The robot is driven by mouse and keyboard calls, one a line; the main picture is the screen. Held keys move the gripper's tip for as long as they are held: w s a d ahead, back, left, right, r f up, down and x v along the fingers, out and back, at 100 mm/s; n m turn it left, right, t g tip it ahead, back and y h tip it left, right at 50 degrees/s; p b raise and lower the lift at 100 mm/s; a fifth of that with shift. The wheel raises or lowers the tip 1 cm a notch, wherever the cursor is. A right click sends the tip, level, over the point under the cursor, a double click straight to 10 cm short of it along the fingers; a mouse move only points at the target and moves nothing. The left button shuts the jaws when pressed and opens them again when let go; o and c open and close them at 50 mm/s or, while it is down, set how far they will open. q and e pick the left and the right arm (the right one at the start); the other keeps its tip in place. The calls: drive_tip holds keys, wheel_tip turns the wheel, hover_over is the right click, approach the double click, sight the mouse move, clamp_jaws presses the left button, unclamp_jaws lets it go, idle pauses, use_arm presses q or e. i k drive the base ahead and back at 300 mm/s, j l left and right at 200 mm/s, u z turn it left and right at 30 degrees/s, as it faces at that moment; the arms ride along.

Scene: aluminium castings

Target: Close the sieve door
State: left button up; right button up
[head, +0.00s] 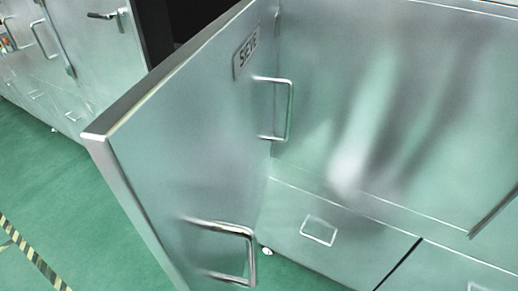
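The sieve door (190,135) is a brushed metal panel that stands open, swung out from the cabinet toward me. Its free edge is at the left and its far side meets the cabinet at the right. A "SIEVE" label (246,54) is on its upper part. One bar handle (250,255) is low on the door, and another (290,108) sticks out below the label. A dark gap (185,18) shows behind the door's top edge. Neither of my grippers is in view.
A shiny metal cabinet front (400,100) fills the right, with a lower panel with a small handle (318,231). More metal cabinets (85,60) stand at the upper left. Green floor (60,200) is clear left of the door, with yellow-black striped tape (35,258).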

sight(186, 153)
drive_tip(key=k+l+u, duration=0.3)
drive_tip(key=k+l, duration=0.55)
drive_tip(key=l, duration=0.1)
